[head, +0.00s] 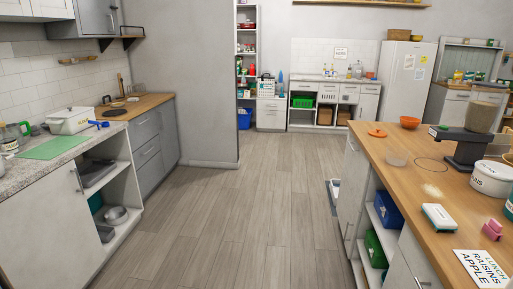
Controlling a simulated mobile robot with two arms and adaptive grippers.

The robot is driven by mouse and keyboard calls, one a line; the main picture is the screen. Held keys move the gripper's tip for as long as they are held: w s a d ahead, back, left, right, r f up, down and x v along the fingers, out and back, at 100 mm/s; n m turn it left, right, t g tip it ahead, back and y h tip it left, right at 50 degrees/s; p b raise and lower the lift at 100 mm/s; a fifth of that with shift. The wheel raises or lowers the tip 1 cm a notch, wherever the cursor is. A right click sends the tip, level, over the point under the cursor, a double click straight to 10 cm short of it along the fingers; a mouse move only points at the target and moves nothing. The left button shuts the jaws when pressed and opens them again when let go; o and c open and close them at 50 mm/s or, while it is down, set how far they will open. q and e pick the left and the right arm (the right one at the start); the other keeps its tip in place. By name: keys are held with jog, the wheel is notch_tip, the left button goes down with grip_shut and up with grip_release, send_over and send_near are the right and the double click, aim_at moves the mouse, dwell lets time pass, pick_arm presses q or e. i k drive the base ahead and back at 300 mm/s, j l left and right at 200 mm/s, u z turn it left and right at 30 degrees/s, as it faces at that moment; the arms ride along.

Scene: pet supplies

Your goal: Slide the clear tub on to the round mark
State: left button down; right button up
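The clear tub (397,156) stands on the wooden counter (396,185) at the right of the head view, near the counter's left edge. It is see-through and looks small. The round mark (431,171), a thin dark ring on the counter top, lies just to the right of the tub. The tub appears outside the ring, with a narrow strip of bare wood between them. Neither of my grippers shows in this view.
The wooden floor (250,220) is open.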

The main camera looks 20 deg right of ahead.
aim_at(396, 156)
jog(key=i+z, duration=0.2)
jog(key=z, duration=0.2)
jog(key=i+z, duration=0.25)
jog(key=z, duration=0.2)
jog(key=i+z, duration=0.2)
jog(key=z, duration=0.2)
jog(key=i+j+z, duration=0.15)
jog(key=z, duration=0.25)
jog(key=i+j+z, duration=0.2)
jog(key=z, duration=0.25)
jog(key=i+j+z, duration=0.2)
jog(key=z, duration=0.2)
